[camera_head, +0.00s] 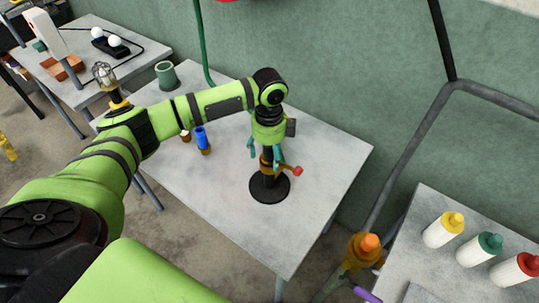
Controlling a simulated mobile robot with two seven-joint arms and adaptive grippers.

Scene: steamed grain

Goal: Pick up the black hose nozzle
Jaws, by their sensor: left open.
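My left gripper (265,156) points down over the middle table, its teal fingers apart around the upper part of a stand. The stand has a round black base (269,190), a brass-coloured body (266,166) and a red knob (297,171) sticking out to the right. A dark piece shows between the fingers at the top of the stand; it may be the black hose nozzle, but the fingers partly hide it. I cannot tell whether the fingers touch it. My right gripper is not in view.
The grey table (230,215) is clear in front of the stand. White bottles (443,230) with coloured caps stand on a right table. An orange-topped pipe fitting (365,250) is between the tables.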

